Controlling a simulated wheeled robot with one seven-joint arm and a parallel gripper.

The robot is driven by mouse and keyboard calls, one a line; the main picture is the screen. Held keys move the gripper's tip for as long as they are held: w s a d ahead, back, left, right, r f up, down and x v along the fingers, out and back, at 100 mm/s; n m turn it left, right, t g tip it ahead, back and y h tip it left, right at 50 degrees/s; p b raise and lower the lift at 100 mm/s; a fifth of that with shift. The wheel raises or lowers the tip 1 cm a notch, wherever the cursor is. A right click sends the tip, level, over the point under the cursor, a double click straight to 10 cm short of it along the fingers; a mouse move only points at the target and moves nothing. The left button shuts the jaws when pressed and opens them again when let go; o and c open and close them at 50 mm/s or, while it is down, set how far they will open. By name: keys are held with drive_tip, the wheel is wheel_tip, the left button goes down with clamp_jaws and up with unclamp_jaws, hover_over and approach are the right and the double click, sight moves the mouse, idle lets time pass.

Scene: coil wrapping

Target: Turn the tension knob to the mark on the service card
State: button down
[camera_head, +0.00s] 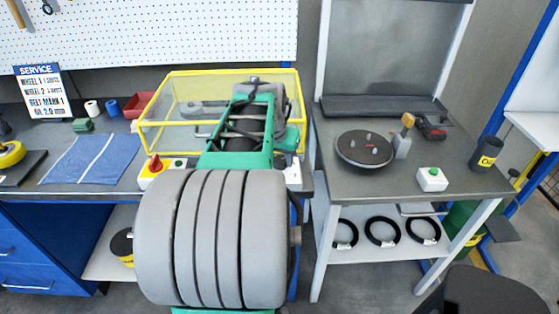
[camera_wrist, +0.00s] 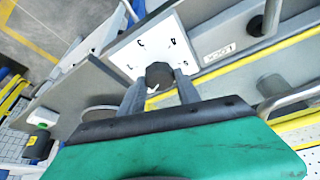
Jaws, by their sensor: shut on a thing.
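The tension knob (camera_wrist: 159,73) is a dark round knob on a white dial plate (camera_wrist: 123,62) in the wrist view. Several dark marks surround it, too small and turned for me to read surely. My gripper (camera_wrist: 162,82) has its two grey fingers closed on either side of the knob. A small light pointer shows just below the knob, partly hidden by the fingers. The service card (camera_head: 40,92) stands at the back left in the head view and reads "BELT MARK 1" on its third line. In the head view my arm hides the knob and fingertips.
A yellow-framed clear guard (camera_head: 165,90) stands around the machine. The right bench holds a dark disc (camera_head: 364,148) and a green-button box (camera_head: 432,179).

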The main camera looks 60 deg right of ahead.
drive_tip(key=shift+n, duration=0.4)
drive_tip(key=c, duration=0.9)
unclamp_jaws()
drive_tip(key=v, duration=0.7)
drive_tip(key=shift+s+a+r, duration=0.1)
drive_tip(key=shift+s+r, duration=0.05)
drive_tip(key=shift+r, duration=0.25)
